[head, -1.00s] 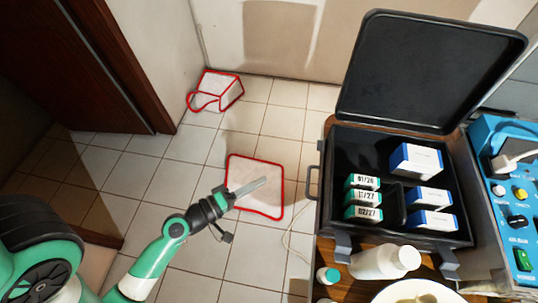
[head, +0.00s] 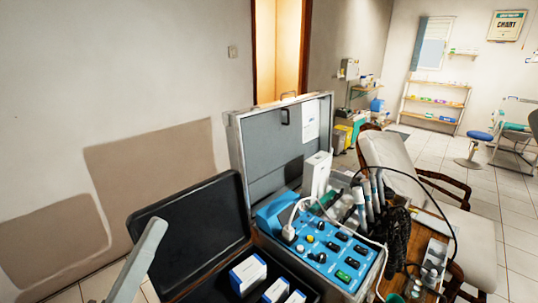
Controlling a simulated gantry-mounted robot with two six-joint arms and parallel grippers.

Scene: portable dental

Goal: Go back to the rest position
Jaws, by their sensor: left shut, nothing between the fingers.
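My left gripper (head: 150,230) shows at the lower left of the head view as pale grey fingers pointing up, shut with nothing between them. The rest of its arm is outside the picture. The fingers appear in front of the black case's open lid (head: 190,235); I cannot tell the gap between them. My right gripper is not in view.
The black case holds blue-and-white boxes (head: 248,273). Beside it, a blue control unit (head: 325,245) with knobs and cables stands in an open grey case (head: 275,145). A padded chair (head: 395,160) is behind. Open floor (head: 490,195) lies at the right.

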